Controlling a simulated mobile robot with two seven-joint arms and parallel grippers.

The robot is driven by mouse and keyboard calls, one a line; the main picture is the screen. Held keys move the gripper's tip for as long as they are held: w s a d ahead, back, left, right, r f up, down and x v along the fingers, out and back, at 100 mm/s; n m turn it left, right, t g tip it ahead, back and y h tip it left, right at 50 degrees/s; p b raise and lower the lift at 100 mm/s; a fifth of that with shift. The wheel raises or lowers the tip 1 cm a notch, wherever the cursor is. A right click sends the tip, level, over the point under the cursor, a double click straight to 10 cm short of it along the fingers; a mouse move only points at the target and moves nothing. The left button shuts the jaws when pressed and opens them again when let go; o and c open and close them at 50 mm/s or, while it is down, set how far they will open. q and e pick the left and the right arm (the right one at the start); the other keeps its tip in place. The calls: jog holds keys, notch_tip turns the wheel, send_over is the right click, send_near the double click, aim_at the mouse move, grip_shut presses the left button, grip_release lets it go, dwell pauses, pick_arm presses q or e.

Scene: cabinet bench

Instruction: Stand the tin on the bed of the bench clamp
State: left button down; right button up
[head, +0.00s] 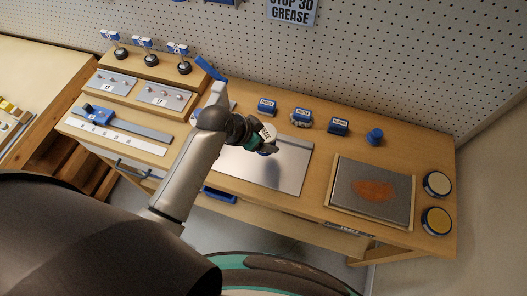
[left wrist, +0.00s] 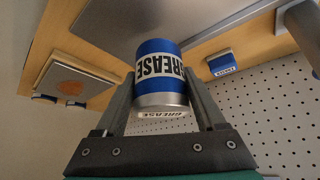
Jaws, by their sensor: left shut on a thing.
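The tin, blue with a white GREASE label and a silver end, is between the fingers of my left gripper in the left wrist view (left wrist: 160,62). My left gripper (left wrist: 162,92) is shut on it. In the head view my left gripper (head: 258,136) is over the metal plate, and the tin's white label (head: 267,133) shows at its fingers. What looks like the bench clamp, a grey post with a blue lever (head: 210,68), stands behind my left forearm. My arm hides most of its base, and its bed cannot be made out. My right gripper is not in view.
A bare metal plate (head: 290,172) lies on the bench. Blue labelled blocks (head: 338,126) and a blue knob (head: 375,137) stand along the back. A framed grey panel with an orange patch (head: 345,204) and two round pads (head: 437,184) are at right. Pegboard (head: 400,60) backs the bench.

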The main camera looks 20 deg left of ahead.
pick_arm(q)
jog(key=shift+w+f+b, duration=0.1)
jog(key=shift+f+b, duration=0.55)
jog(key=shift+f, duration=2.85)
jog(key=shift+f, duration=0.2)
grip_release()
jog(key=shift+r, duration=0.35)
jog(key=p+v, duration=0.2)
jog(key=v, duration=0.9)
jog(key=shift+s+a+r, duration=0.2)
jog(key=shift+s+r, duration=0.05)
jog(key=shift+r, duration=0.05)
